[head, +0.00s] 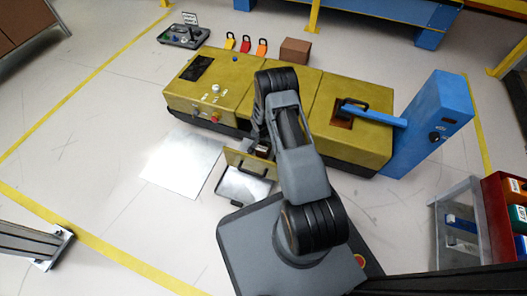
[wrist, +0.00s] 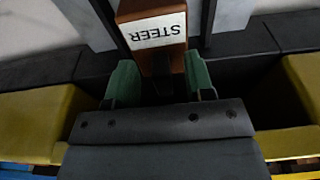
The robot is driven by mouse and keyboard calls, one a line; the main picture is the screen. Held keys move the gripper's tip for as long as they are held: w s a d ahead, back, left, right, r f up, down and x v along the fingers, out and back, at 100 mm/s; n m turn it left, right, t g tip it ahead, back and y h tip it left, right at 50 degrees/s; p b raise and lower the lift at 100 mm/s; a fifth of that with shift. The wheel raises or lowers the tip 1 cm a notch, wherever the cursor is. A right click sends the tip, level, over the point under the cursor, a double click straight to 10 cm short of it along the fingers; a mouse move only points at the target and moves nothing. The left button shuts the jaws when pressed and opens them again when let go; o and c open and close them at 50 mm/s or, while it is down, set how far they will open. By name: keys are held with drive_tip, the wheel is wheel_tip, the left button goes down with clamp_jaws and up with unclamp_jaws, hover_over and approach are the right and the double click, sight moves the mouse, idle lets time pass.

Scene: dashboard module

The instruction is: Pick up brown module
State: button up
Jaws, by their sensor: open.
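The brown module (wrist: 152,10) shows in the wrist view at the top middle, with a white label reading "STEER" upside down. Its darker side reaches down toward the space between my fingers. My gripper (wrist: 160,82) is open, with one green fingertip to each side of the module's lower part. I cannot tell whether either fingertip touches it. In the head view my gripper (head: 259,152) is down at the near side of the yellow dashboard (head: 225,75), largely hidden by my arm. A small brown and white patch there seems to be the module.
An open drawer-like tray (head: 243,187) juts from the dashboard's near side. A blue post (head: 435,120) with an arm stands at its right end. A brown box (head: 295,50) and several coloured tags lie behind it. A red rack (head: 505,215) stands at right.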

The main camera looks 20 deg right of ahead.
drive_tip(key=shift+f, duration=0.4)
clamp_jaws()
drive_tip(key=shift+r, duration=0.1)
idle(0.3)
